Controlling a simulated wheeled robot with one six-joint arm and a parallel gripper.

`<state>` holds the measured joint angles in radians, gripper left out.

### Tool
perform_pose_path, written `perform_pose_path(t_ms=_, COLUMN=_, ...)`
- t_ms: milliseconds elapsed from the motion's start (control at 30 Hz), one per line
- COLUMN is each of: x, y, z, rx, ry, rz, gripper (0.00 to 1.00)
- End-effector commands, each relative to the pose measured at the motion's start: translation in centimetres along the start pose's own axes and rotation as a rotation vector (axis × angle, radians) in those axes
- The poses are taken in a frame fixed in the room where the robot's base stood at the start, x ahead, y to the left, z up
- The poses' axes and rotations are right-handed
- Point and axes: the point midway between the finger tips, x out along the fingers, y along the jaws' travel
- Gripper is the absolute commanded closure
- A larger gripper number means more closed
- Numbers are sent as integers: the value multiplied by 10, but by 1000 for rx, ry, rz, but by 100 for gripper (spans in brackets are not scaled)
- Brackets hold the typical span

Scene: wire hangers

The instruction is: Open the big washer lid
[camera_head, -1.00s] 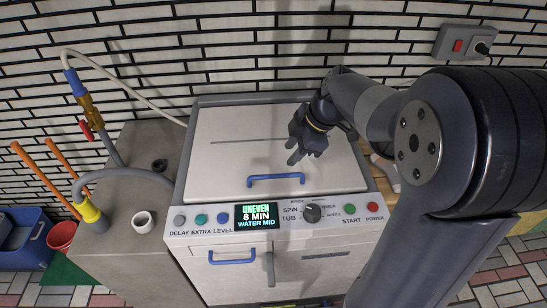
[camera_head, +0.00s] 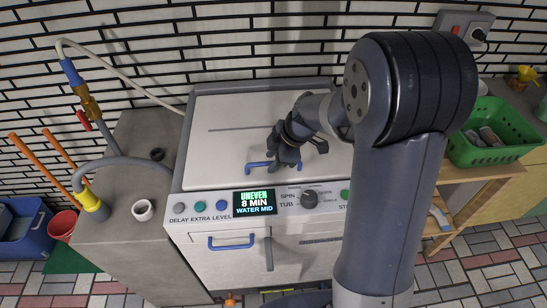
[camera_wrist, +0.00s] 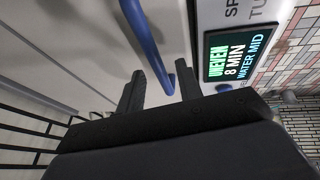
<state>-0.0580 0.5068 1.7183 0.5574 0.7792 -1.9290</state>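The big washer (camera_head: 215,265) stands against the wall, with its white top lid (camera_head: 225,140) lying shut. A blue bar handle (camera_head: 257,167) sits near the lid's front edge. My gripper (camera_head: 287,160) is just above the right part of this handle and hides some of it. In the wrist view the two fingers of my gripper (camera_wrist: 160,75) stand apart, with the end of the blue handle (camera_wrist: 145,35) showing between them. I cannot tell whether the fingers touch the handle.
The front panel has a lit display (camera_head: 255,202), buttons and a knob (camera_head: 309,199). A lower blue handle (camera_head: 231,242) is on the front. A grey counter (camera_head: 120,225) with a hose stands left. A green basket (camera_head: 490,150) sits on a wooden stand at right.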

Motion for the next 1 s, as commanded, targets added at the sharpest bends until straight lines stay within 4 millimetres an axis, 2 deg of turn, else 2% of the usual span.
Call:
perform_pose_path(t_ms=33, x=0, y=0, z=0, rx=0, ry=0, rz=0, gripper=66)
perform_pose_path(t_ms=467, x=0, y=0, z=0, rx=0, ry=0, rz=0, gripper=100)
perform_pose_path(t_ms=1000, x=-6, y=4, z=-2, rx=0, ry=1, rz=1, gripper=100)
